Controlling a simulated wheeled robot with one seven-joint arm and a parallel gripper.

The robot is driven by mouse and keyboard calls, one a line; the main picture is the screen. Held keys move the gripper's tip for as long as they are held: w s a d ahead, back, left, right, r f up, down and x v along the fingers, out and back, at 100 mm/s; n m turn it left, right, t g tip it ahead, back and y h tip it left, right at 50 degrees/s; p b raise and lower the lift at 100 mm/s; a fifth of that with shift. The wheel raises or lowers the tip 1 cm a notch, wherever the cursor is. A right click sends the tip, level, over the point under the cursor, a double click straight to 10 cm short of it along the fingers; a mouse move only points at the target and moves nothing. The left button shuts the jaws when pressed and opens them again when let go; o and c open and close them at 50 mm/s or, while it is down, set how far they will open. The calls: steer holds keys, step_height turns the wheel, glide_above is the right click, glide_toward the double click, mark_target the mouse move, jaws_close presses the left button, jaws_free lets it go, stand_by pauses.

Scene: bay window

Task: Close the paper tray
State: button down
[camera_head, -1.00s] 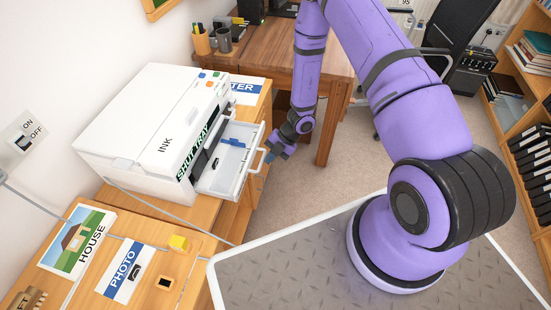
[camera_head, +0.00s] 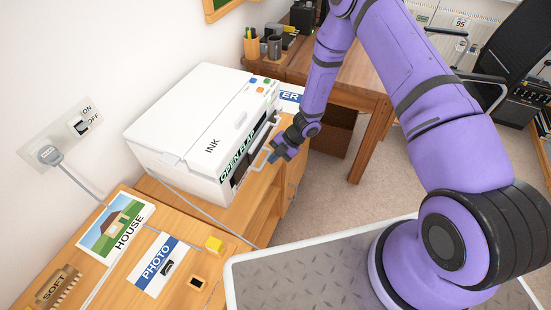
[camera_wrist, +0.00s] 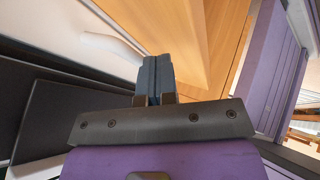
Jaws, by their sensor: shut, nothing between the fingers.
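The white printer (camera_head: 200,125) stands on the wooden cabinet. Its paper tray is pushed in at the front; only its pale handle (camera_head: 262,157) and a narrow edge show beside my gripper. My gripper (camera_head: 277,153) is shut and empty, at the tray front by the handle. In the wrist view the shut fingers (camera_wrist: 156,77) lie close to a white curved bar (camera_wrist: 112,42), which looks like the handle. I cannot tell whether they touch.
A grey cable runs along the printer's near side. A wooden desk (camera_head: 345,75) stands behind my arm.

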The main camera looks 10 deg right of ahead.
steer(key=v, duration=1)
steer(key=shift+d+r, duration=0.25)
steer(key=shift+r, duration=0.05)
